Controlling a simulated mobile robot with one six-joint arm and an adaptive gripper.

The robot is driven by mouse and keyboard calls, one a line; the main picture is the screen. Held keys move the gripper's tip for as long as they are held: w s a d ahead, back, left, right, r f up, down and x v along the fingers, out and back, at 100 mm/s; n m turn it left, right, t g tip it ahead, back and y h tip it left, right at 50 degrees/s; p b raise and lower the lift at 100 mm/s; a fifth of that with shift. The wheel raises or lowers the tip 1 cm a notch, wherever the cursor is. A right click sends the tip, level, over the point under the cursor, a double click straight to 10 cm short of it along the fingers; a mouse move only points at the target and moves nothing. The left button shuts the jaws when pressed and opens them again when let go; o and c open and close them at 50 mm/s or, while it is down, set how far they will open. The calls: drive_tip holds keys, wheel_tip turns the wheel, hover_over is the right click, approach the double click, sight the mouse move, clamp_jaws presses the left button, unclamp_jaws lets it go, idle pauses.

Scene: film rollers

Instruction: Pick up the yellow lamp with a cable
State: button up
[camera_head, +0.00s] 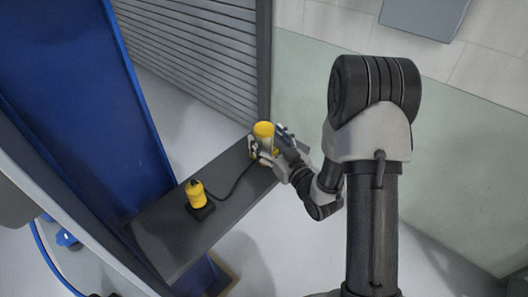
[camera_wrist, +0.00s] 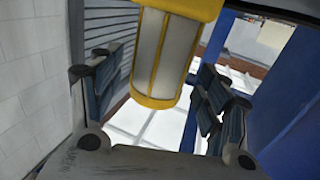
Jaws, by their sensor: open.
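The yellow lamp (camera_head: 264,132) stands near the far end of a dark grey shelf. A dark cable (camera_head: 236,180) runs from it along the shelf to a yellow piece on a black base (camera_head: 197,196). My gripper (camera_head: 268,146) is at the lamp, reaching in from the right. In the wrist view the lamp's white body with yellow frame (camera_wrist: 166,55) lies between the two open fingers of my gripper (camera_wrist: 158,88). Gaps show on both sides of the lamp, and its upper part is cut off by the picture edge.
The dark shelf (camera_head: 165,238) joins a tall blue panel (camera_head: 85,100) on the left. A grey slatted shutter (camera_head: 200,45) stands behind. A pale wall (camera_head: 310,90) rises behind the arm. Light floor (camera_head: 265,255) is open below the shelf.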

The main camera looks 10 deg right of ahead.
drive_tip(key=x, duration=0.2)
drive_tip(key=shift+w+a, duration=0.1)
drive_tip(key=shift+w, duration=0.15)
drive_tip(key=shift+c, duration=0.5)
clamp_jaws()
idle(0.3)
